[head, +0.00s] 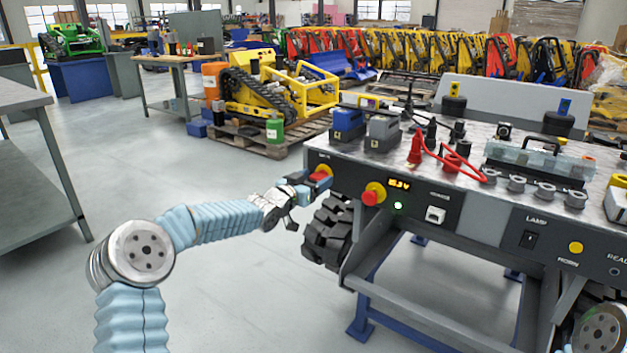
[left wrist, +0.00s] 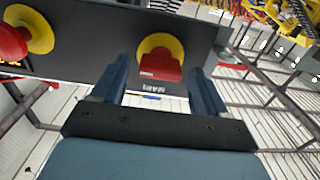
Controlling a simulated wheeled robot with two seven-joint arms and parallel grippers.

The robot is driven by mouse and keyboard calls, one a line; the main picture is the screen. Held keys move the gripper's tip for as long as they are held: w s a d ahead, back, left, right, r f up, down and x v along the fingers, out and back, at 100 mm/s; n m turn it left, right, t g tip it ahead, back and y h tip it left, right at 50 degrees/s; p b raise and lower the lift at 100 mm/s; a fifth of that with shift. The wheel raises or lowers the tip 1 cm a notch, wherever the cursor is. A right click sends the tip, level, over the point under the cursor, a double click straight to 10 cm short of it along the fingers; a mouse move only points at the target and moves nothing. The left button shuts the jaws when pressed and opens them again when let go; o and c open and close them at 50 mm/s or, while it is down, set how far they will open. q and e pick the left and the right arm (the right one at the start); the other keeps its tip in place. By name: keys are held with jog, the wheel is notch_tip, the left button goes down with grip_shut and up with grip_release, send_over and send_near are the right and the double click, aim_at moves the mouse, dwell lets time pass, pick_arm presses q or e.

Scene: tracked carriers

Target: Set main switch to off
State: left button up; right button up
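The main switch (head: 321,172) is a red handle on a yellow disc at the left end of the bench's dark front panel. In the left wrist view its red handle (left wrist: 161,67) lies between my two finger tips, with the yellow disc behind it. My left gripper (head: 308,181) is right at the switch. Its fingers (left wrist: 160,78) are open, one on each side of the handle, with a gap visible on both sides. I cannot tell how deep the handle sits between them. My right gripper is out of view.
A second red knob on yellow (head: 373,193) sits close right of the switch, beside a lit display (head: 400,184) and green lamp (head: 398,206). A black rubber track (head: 328,232) is below the switch. The floor (head: 120,180) left of the bench is clear.

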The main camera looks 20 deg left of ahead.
pick_arm(q)
jog(key=c, duration=1)
